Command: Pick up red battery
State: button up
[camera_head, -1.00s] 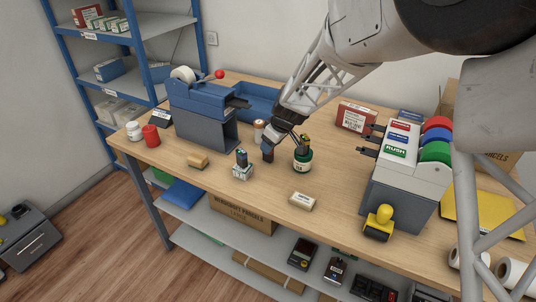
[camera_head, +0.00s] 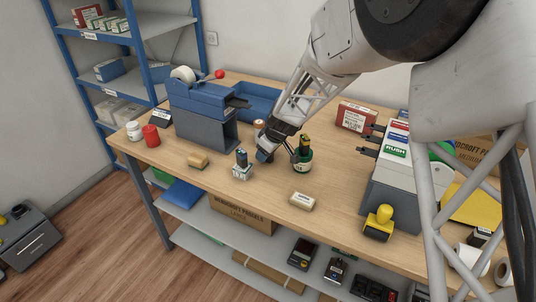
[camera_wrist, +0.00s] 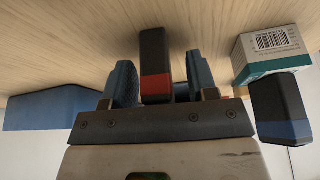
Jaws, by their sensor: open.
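The red battery (camera_wrist: 155,60), a dark block with a red band, stands between the two fingers of my gripper (camera_wrist: 160,85) in the wrist view. The fingers are open on either side of it; I cannot tell whether either touches it. I cannot make out the battery there, behind the gripper.
A small white barcode box (camera_head: 242,174) with a dark and blue battery (camera_wrist: 277,110) stands left of my gripper. A blue-grey dispenser (camera_head: 205,115) is farther left.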

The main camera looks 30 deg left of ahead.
dwell(0.5)
grip_shut()
jog(key=shift+r, duration=0.1)
jog(key=shift+r, duration=1.4)
jog(key=shift+s+d+r, duration=0.15)
jog(key=shift+r, duration=0.15)
jog(key=s+d, duration=0.3)
jog(key=s, duration=0.1)
jog(key=s+d+r, duration=0.1)
jog(key=s+d, duration=0.2)
jog(key=d, duration=0.1)
jog(key=s+d, duration=0.3)
jog(key=s, duration=0.1)
jog(key=shift+s+d+r, duration=0.15)
jog(key=shift+s+r, duration=0.05)
jog(key=shift+s, duration=0.15)
